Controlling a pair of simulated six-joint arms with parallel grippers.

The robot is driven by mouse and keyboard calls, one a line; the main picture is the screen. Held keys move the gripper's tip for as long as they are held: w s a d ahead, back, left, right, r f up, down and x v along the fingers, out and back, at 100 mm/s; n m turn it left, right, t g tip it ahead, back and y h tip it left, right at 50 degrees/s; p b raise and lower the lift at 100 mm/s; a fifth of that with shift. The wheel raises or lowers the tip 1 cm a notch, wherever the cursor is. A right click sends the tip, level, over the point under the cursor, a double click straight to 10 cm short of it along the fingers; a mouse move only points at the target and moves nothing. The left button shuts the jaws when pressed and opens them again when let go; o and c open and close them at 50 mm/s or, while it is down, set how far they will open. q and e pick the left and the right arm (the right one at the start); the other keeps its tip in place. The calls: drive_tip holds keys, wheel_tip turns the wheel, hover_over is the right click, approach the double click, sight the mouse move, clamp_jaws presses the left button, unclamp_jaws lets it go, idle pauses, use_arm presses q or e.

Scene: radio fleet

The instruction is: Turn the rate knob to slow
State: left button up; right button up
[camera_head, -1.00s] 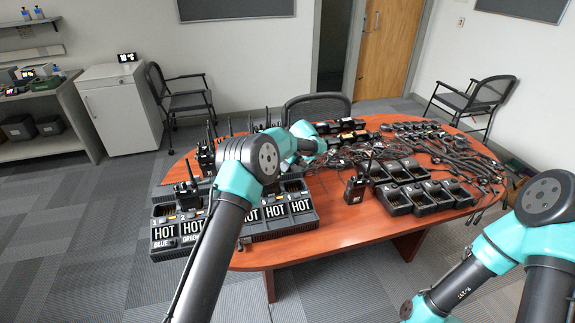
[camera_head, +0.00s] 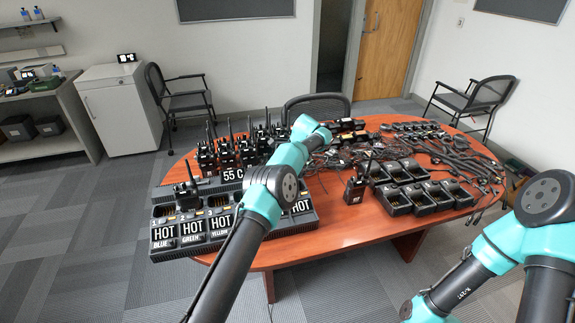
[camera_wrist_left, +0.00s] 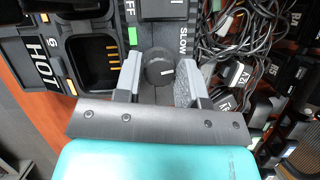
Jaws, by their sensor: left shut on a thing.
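The black round rate knob (camera_wrist_left: 160,72) is between the two fingers of my left gripper (camera_wrist_left: 158,80) in the left wrist view. The gripper is shut on it. The knob's white pointer line faces right in that view. A white SLOW label (camera_wrist_left: 183,40) is printed up and to the right of the knob. The charger unit (camera_head: 165,241) with the HOT labels lies on the table's left part in the head view. There, my left arm hides the knob and the left fingers. My right arm is at the right edge, its gripper out of view.
An empty charging slot (camera_wrist_left: 95,55) is left of the knob. Tangled cables (camera_wrist_left: 230,50) lie to the right of it. Several upright radios (camera_head: 240,150) stand behind the charger unit. A radio (camera_head: 355,188) and black chargers (camera_head: 408,201) are on the table's right part.

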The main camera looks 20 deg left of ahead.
use_arm(q)
drive_tip(key=shift+n+g, duration=0.3)
drive_tip(key=shift+n, duration=0.1)
idle(0.3)
drive_tip(key=o, duration=0.9)
drive_tip(key=shift+c, duration=0.2)
